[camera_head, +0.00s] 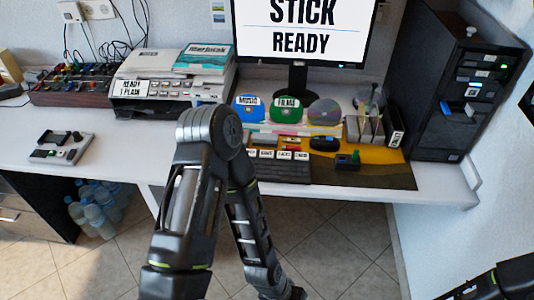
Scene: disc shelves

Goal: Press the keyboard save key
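The dark keyboard (279,170) lies on the white desk in front of the monitor. A row of white-labelled keys (284,155) runs along its back edge. The labels are too small to read surely, so I cannot tell which is save. My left arm rises in front of the desk and bends down again, hiding the keyboard's left end. Its wrist end reaches the bottom edge, and its gripper is out of view. Only part of my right arm shows in the bottom right corner. The monitor (305,30) reads "STICK READY".
Blue (249,110) and green (287,108) discs labelled MUSIC and FILMS stand behind the keyboard. A small device with a green stick (348,161) sits right of it. A printer (165,92) stands left, and a black computer tower (450,85) stands right.

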